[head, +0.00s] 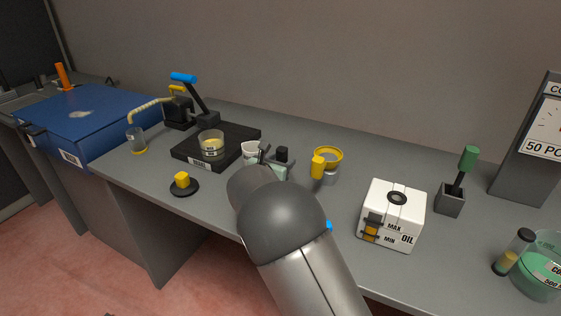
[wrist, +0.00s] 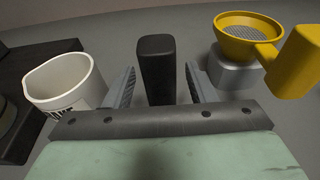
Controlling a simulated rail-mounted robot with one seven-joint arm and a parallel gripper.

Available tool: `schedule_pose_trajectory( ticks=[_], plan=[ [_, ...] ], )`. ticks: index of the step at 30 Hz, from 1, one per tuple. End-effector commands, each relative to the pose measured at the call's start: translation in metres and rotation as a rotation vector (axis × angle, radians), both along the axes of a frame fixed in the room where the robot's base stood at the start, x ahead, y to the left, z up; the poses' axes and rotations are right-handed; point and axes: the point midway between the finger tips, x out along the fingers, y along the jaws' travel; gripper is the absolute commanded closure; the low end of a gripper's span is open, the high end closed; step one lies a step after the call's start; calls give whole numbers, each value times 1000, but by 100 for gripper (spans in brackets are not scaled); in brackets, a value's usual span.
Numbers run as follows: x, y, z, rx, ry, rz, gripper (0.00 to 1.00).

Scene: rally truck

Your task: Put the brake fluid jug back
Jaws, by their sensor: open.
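My gripper (wrist: 160,88) is open, its two grey fingers spread on either side of an upright black block (wrist: 155,68). A clear gap shows on each side of the block. The block also shows in the head view (head: 282,154), beyond my arm; what lies below it is hidden by my gripper. I cannot read a brake fluid label anywhere, so I cannot tell whether this block is part of the jug. A glass vessel with yellowish fluid (head: 211,147) stands on a black platform (head: 187,152) to the left.
A white cup (wrist: 68,86) stands close left of my gripper, and a yellow-rimmed funnel cup (wrist: 250,38) close right. A white oil box (head: 396,214), a green-handled brush (head: 466,162) and a green beaker (head: 540,268) stand further right. A yellow-knobbed black disc (head: 184,186) lies front left.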

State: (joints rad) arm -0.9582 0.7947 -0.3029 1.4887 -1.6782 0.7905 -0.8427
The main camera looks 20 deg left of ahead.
Motion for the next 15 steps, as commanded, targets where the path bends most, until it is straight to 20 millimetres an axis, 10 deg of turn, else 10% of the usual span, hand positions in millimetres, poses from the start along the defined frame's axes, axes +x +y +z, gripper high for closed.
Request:
schedule_pose_trajectory(
  ticks=[15],
  plan=[
    [-80, 15, 23, 1, 1, 3, 50]
  ],
)
